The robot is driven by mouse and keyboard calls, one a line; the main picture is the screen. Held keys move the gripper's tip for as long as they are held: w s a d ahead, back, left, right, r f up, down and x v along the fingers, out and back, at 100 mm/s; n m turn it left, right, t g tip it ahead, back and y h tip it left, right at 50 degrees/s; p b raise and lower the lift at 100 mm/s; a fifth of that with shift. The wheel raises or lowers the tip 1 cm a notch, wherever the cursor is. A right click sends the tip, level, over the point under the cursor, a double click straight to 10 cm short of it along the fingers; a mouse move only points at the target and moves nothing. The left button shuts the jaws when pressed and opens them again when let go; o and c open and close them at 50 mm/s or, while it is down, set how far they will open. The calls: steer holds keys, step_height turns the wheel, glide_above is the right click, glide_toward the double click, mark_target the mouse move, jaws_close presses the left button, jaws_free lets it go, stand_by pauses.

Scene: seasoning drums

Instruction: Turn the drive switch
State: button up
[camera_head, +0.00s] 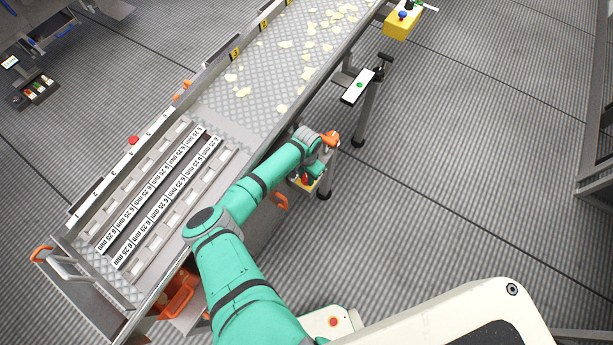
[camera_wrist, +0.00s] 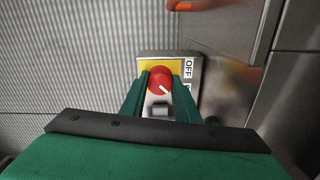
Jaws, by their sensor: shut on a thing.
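The drive switch is a round red knob (camera_wrist: 160,80) with a white pointer line, on a yellow plate with a grey metal box (camera_wrist: 190,98) around it. The wrist view shows an "OFF" label beside it; the other label is partly hidden by a finger. The white line points down and to the right. My gripper (camera_wrist: 160,92) has its two green fingers on either side of the knob, shut on it. In the head view my gripper (camera_head: 308,180) is at the conveyor's side, and the arm hides most of the switch box.
The long metal conveyor (camera_head: 225,112) carries pale flakes (camera_head: 285,44) and slotted screens marked 6.25 mm. A white panel with a green button (camera_head: 360,86) and a yellow box (camera_head: 402,25) stand along its right side. Orange handles (camera_head: 281,201) stick out nearby.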

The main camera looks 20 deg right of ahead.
steer(key=n, duration=0.4)
steer(key=shift+s+d+f+n, duration=0.1)
steer(key=shift+s+n, duration=0.15)
steer(key=shift+n, duration=0.05)
steer(key=shift+w+n, duration=0.1)
steer(key=shift+n, duration=2.1)
steer(key=shift+w, duration=0.1)
steer(key=o, duration=1)
steer(key=shift+o, duration=0.2)
step_height(320, 180, up, 11)
